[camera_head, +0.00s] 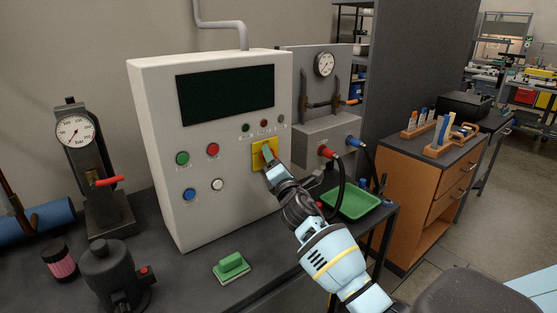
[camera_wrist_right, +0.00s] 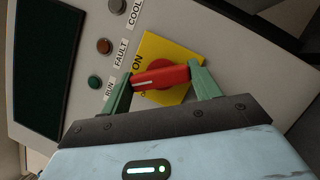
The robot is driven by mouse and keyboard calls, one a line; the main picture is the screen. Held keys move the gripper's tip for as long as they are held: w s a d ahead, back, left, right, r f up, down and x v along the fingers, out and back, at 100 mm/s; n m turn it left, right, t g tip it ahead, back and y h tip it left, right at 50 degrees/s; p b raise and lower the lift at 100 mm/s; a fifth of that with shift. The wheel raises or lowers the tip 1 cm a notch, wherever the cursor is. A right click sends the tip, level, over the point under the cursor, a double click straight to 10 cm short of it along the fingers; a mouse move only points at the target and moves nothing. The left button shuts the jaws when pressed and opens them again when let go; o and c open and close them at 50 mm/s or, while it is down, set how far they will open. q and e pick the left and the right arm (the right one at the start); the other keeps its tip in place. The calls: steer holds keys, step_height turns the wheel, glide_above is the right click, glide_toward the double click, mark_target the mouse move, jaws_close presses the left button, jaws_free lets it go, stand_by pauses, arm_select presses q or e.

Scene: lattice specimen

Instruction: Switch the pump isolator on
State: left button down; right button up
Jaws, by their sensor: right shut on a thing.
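The pump isolator is a yellow square plate (camera_head: 258,159) with a red rotary handle (camera_wrist_right: 165,77), on the lower right of the white cabinet front (camera_head: 160,100). My right gripper (camera_head: 267,155) is at the plate; in the right wrist view its green fingers (camera_wrist_right: 162,74) are shut on the two ends of the handle. The handle's white mark is at its left end in that view, beside the printed "ON" and a second label mostly hidden by a finger. I cannot tell exactly which label it points at. My left gripper is not in view.
Round buttons (camera_head: 182,158) and a dark screen (camera_head: 225,92) are on the cabinet. A green tray (camera_head: 353,204) and cables (camera_head: 341,178) are at the right. A pressure gauge stand (camera_head: 76,132) is left.

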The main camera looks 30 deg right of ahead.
steer(key=shift+r+m+g+h, duration=0.15)
steer(key=shift+m+g, duration=0.55)
steer(key=shift+m, duration=1.2)
steer(key=shift+m+g+h, duration=0.15)
steer(key=shift+m+g, duration=0.55)
steer(key=shift+m, duration=1.2)
steer(key=o, duration=1)
steer(key=shift+v, duration=3.95)
steer(key=shift+r, duration=0.1)
